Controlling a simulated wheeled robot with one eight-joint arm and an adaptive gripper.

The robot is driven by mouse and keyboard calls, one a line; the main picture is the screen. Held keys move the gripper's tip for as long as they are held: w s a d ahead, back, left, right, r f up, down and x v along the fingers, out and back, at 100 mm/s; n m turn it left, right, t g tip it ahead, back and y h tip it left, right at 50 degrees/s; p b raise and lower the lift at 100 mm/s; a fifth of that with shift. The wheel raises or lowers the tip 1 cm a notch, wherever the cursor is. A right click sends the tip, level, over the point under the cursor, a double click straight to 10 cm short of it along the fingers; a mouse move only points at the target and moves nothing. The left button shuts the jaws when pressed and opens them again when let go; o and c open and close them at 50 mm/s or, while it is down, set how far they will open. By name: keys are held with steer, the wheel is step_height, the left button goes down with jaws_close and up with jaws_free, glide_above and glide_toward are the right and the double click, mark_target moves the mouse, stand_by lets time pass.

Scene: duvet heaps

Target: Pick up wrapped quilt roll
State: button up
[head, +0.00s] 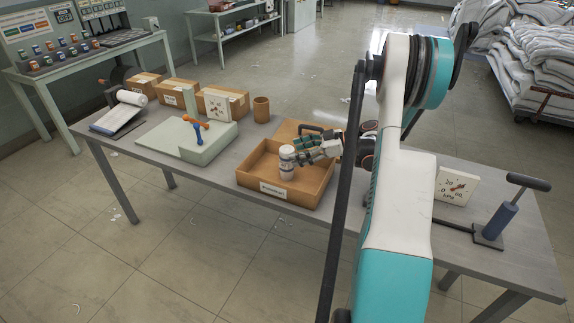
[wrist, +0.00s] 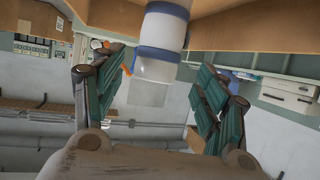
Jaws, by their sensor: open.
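A small white roll with blue bands (head: 287,160), which looks like the wrapped quilt roll, stands upright in the left part of a shallow wooden tray (head: 262,193). My gripper (head: 303,152) is open, just right of the roll, with its fingers pointing left toward it. In the wrist view the roll (wrist: 158,42) sits at the top middle, in line with the gap between the two spread green fingers of my gripper (wrist: 165,88). I cannot tell whether either finger touches it. The roll's far side is hidden.
The tray's walls surround the roll on the grey table (head: 222,170). A brown cup (head: 261,109), a dial box (head: 222,105) and a pale green block with an orange-and-blue handle (head: 198,146) stand left. A hand pump (head: 495,225) and a gauge (head: 456,186) stand right.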

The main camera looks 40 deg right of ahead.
mark_target(286, 153)
steer(key=b+x, duration=0.2)
steer(key=x, duration=0.3)
steer(key=shift+w+d, duration=0.1)
steer(key=c, duration=1.3)
step_height(286, 153, up, 20)
steer(key=p, duration=0.6)
steer(key=w+a+f+m+t+h, duration=0.1)
steer(key=w+a+f, duration=0.15)
steer(key=a, duration=0.75)
steer(key=w+a+f+m+h, duration=0.1)
steer(key=w+a, duration=0.3)
steer(key=a, duration=0.7)
steer(key=s+a, duration=0.1)
steer(key=a, duration=0.4)
steer(key=s+a+r+m+h, duration=0.1)
steer(key=a, duration=0.4)
steer(key=s+a+m+t+h, duration=0.1)
steer(key=s+a, duration=0.1)
steer(key=a, duration=0.4)
steer(key=shift+r, duration=0.15)
